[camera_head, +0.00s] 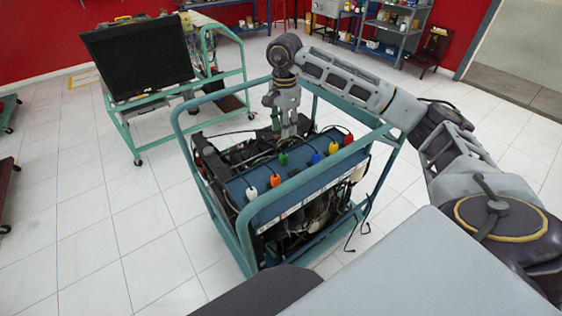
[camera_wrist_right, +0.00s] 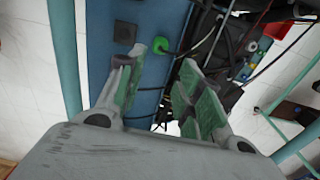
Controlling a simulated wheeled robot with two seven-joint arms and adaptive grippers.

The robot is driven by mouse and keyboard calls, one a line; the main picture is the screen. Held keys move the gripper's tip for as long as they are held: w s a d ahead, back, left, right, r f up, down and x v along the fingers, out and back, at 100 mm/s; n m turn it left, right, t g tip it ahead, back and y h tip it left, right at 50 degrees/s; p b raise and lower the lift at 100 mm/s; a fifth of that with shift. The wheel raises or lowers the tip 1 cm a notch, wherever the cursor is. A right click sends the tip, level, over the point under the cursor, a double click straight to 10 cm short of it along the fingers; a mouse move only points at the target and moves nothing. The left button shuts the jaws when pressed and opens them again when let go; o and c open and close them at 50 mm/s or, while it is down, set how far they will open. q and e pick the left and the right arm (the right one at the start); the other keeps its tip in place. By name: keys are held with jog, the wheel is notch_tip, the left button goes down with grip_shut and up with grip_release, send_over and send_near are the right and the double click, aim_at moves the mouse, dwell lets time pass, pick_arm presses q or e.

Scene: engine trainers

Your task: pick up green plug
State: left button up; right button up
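The green plug (camera_head: 283,159) stands in a row of coloured plugs on the blue panel of the engine trainer (camera_head: 275,204) in the head view. In the right wrist view, a green plug (camera_wrist_right: 161,45) with a black cable shows just beyond the fingertips, close to the left finger's tip. My right gripper (camera_head: 289,133) points down over the trainer, just behind the green plug in the head view. In the right wrist view the right gripper (camera_wrist_right: 160,75) has its fingers apart with nothing between them. My left gripper is not in view.
A white plug (camera_head: 251,193), an orange-red plug (camera_head: 275,180), a blue plug (camera_head: 316,158), a yellow plug (camera_head: 333,147) and a red plug (camera_head: 348,139) share the panel. A teal tube frame (camera_head: 243,240) surrounds the trainer. Another cart with a black screen (camera_head: 138,58) stands behind left.

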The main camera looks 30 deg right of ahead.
aim_at(283, 155)
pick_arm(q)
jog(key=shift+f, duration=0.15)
pick_arm(e)
jog(key=shift+w+f, duration=0.1)
jog(key=shift+f, duration=0.05)
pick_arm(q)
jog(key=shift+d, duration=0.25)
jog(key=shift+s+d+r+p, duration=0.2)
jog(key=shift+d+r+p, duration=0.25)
pick_arm(e)
jog(key=shift+f, duration=4.25)
jog(key=shift+a+f+p, duration=0.15)
jog(key=shift+f+p, duration=0.45)
jog(key=shift+f, duration=2)
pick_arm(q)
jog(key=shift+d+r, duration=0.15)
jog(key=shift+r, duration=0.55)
